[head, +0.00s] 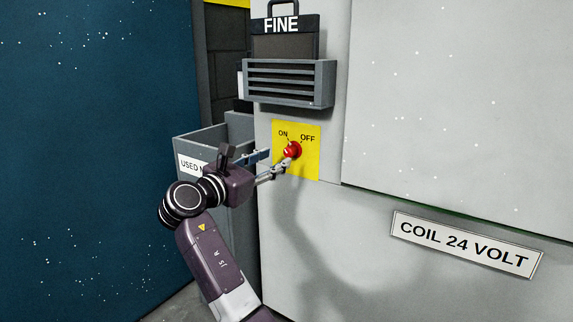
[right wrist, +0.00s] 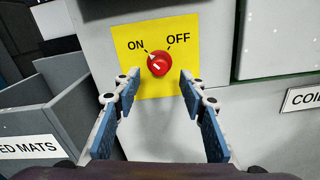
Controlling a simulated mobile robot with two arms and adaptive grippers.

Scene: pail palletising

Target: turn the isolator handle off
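The isolator handle (head: 292,150) is a red round knob on a yellow plate (head: 308,166) marked ON at left and OFF at right. In the right wrist view the knob (right wrist: 160,64) has a pale pointer at its upper left, towards ON. My right gripper (head: 277,162) is open just in front of the plate. In the right wrist view its two blue-padded fingers (right wrist: 159,84) stand apart, one on each side below the knob, with nothing between them. I cannot tell whether a fingertip touches the plate. My left gripper is not in view.
A grey bin (head: 200,143) with a USED MATS label stands left of the cabinet. A COIL 24 VOLT label (head: 465,244) is at right. A dark blue panel (head: 90,150) fills the left.

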